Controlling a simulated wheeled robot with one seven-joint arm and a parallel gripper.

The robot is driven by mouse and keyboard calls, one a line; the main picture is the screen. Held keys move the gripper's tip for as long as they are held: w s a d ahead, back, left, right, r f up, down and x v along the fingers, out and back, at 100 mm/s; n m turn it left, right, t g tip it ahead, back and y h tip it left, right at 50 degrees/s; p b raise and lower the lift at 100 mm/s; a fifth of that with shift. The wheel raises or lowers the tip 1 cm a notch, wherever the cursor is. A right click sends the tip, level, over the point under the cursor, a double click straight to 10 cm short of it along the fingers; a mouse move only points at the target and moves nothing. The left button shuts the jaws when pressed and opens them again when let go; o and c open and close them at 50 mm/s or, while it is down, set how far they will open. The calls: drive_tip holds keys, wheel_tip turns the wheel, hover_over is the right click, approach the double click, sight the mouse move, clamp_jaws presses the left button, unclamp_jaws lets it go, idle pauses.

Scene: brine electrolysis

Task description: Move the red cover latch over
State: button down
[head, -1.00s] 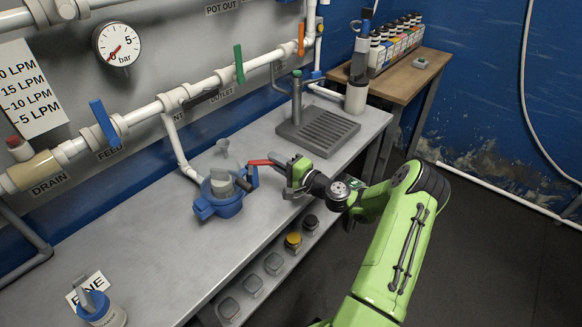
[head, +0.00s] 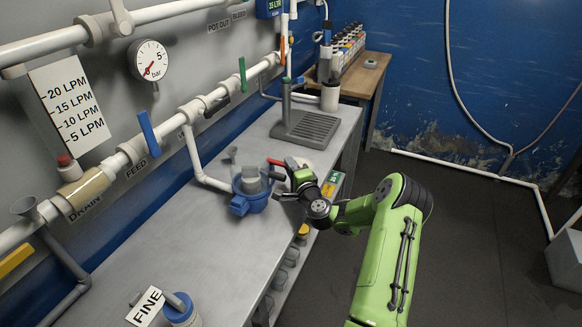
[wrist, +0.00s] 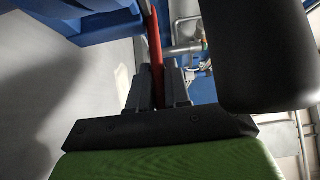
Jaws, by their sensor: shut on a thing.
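The blue strainer-like housing (head: 250,203) with a grey and clear upper part stands on the steel bench. The red cover latch (head: 275,162) shows as a short red piece at its right rear, partly hidden by my gripper. In the wrist view the red latch (wrist: 155,45) is a long thin bar running up from between my finger pads, beside the blue housing (wrist: 85,20). My gripper (head: 291,172) is shut on the latch, close to the housing's right side; its fingers also show in the wrist view (wrist: 158,85).
The wall pipe with its blue (head: 149,134) and green (head: 242,75) valve handles runs behind the bench (head: 150,240). A drip tray stand (head: 315,128) is farther back. A jar (head: 182,310) and a FINE card (head: 146,306) are at the front. The left bench top is mostly clear.

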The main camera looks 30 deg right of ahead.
drive_tip(key=shift+a+m+h, duration=0.15)
drive_tip(key=shift+m+h, duration=0.15)
drive_tip(key=shift+h, duration=0.1)
drive_tip(key=c, duration=1.2)
unclamp_jaws()
drive_tip(key=shift+o, duration=0.2)
drive_tip(key=b+v, duration=0.7)
drive_tip(key=v, duration=0.9)
drive_tip(key=shift+b, duration=0.4)
